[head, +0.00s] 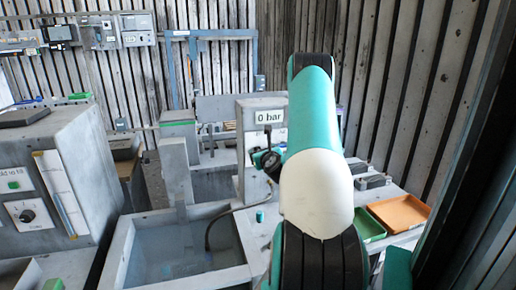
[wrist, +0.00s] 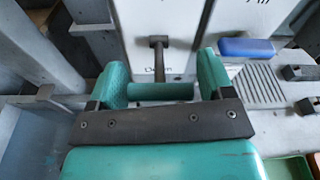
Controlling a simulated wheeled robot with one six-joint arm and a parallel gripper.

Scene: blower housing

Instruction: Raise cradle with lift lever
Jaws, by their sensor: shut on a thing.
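In the wrist view, my gripper (wrist: 161,80) has its two teal fingers on either end of a teal crossbar grip (wrist: 160,91). The grip lies in front of a dark lever (wrist: 158,55) on a pale panel (wrist: 155,20). It appears to be the lever's handle, and the fingers are shut on it. A label that seems to read "Down" is partly covered behind the grip. A grey upright (head: 176,170) stands at the water tank (head: 243,272); I cannot tell which part is the cradle.
A blue handle (wrist: 245,47) is right of the lever. Orange (head: 400,213) and green (head: 369,225) trays lie at right. A grey cabinet (head: 75,150) stands at left.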

